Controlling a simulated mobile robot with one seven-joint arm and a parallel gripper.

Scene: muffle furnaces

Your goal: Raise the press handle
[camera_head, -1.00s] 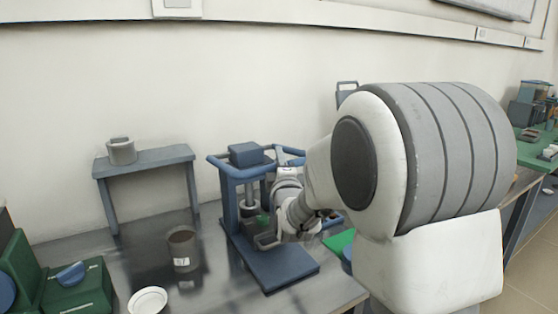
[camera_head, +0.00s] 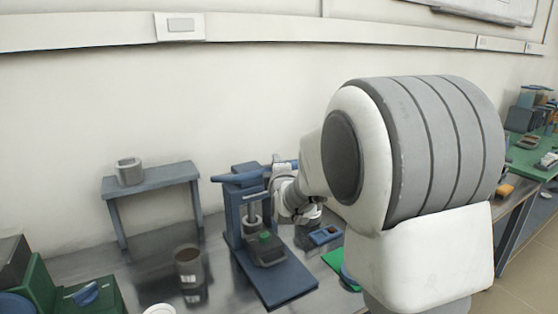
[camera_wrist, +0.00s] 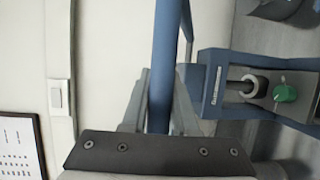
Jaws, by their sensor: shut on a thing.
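The blue press (camera_head: 270,272) stands on the grey bench. Its long blue handle (camera_head: 234,177) lies across the top of the press frame in the head view. In the wrist view the handle (camera_wrist: 166,50) runs as a blue bar down between my fingers. My gripper (camera_wrist: 158,100) is shut on this bar. In the head view my gripper (camera_head: 284,178) is at the upper right of the press, and my arm hides part of the handle. A green knob-like piece (camera_head: 264,238) sits on a dark block under the press ram; it also shows in the wrist view (camera_wrist: 285,93).
A dark beaker (camera_head: 188,265) stands left of the press. A small blue-grey stand (camera_head: 150,182) holding a grey cup (camera_head: 129,171) is behind it. A small blue device (camera_head: 325,236) and a green mat lie right of the press.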

